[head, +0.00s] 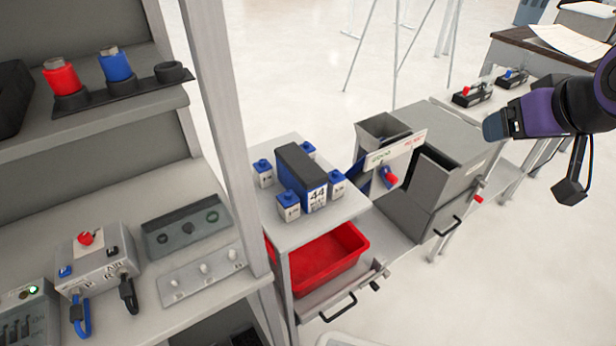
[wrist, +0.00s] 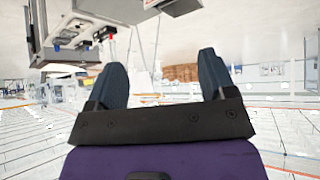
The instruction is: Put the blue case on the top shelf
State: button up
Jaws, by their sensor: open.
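The blue case (head: 295,168) has a dark top, blue sides and a white label reading 44. It stands upright on a small grey stand (head: 290,232) in the middle of the head view. My gripper (head: 494,126) is at the right of the head view, well apart from the case. In the wrist view my gripper (wrist: 162,78) is open, with nothing between its fingers. The upper shelf (head: 135,103) of the grey rack is at the upper left. I cannot tell the case for sure in the wrist view.
Several small blue-capped containers (head: 288,206) stand close around the case. A red bin (head: 328,262) sits below. A grey post (head: 222,120) rises between rack and stand. The shelf holds a red item (head: 61,77) and a blue item (head: 116,65). A grey machine (head: 455,180) stands right of the stand.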

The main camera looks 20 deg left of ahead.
jog(key=w+a+f+n+y, duration=0.2)
jog(key=a+f, duration=0.2)
jog(key=a, duration=0.2)
jog(key=n+y, duration=0.4)
jog(key=y, duration=0.2)
send_near(313, 175)
jog(key=f, duration=0.2)
jog(key=shift+t, duration=0.3)
jog(key=x, duration=0.5)
jog(key=shift+a+r, duration=0.2)
jog(key=shift+a, duration=0.05)
jog(key=shift+r+x, duration=0.2)
jog(key=shift+x, duration=1.25)
jog(key=shift+r+x, duration=0.2)
jog(key=shift+x, duration=1.2)
jog(key=shift+w, duration=0.15)
jog(key=shift+a, duration=0.1)
jog(key=c, duration=1.1)
jog(key=shift+o, duration=0.2)
jog(key=shift+r, duration=0.1)
